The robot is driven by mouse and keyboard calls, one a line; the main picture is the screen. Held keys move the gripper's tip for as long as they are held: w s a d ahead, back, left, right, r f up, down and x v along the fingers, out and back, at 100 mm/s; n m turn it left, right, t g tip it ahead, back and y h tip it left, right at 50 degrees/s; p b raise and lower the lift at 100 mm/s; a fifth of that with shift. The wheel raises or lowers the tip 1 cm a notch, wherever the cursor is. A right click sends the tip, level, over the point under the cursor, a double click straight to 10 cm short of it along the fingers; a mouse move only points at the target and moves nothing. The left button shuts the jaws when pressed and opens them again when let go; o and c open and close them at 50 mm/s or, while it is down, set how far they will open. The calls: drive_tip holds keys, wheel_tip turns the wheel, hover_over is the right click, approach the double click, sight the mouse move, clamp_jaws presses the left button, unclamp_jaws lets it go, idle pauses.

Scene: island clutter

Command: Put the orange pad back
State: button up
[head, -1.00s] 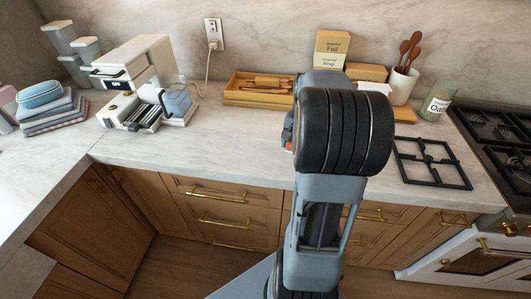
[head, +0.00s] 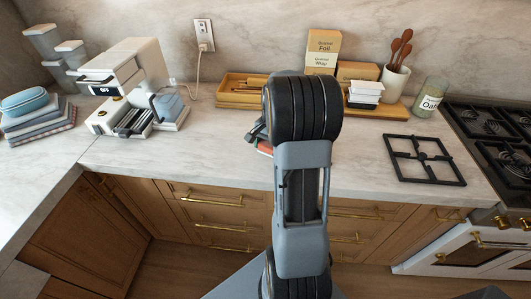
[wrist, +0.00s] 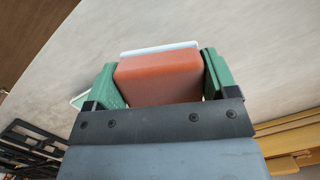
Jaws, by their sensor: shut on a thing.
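The orange pad (wrist: 160,78) is a thick block with rounded edges, held between the two green fingers of my gripper (wrist: 162,76) in the wrist view. My gripper is shut on it, one finger on each side. A thin white strip (wrist: 160,48) shows along the pad's far edge; I cannot tell if it is part of the pad. In the head view my arm hides most of the gripper, and only a small reddish-orange bit of the pad (head: 265,148) shows left of the arm, over the counter.
A wooden tray (head: 235,99), white stacked containers (head: 366,92) and an oats jar (head: 430,98) line the back. A black grate (head: 425,159) lies right.

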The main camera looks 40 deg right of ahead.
sight(266, 160)
drive_tip(key=shift+w+a+f, duration=0.2)
drive_tip(key=shift+w+f, duration=0.1)
drive_tip(key=shift+f, duration=0.05)
drive_tip(key=f, duration=0.3)
drive_tip(key=shift+w+a, duration=0.1)
drive_tip(key=shift+w, duration=0.2)
drive_tip(key=shift+f, duration=0.4)
drive_tip(key=shift+f, duration=0.15)
drive_tip(key=o, duration=0.8)
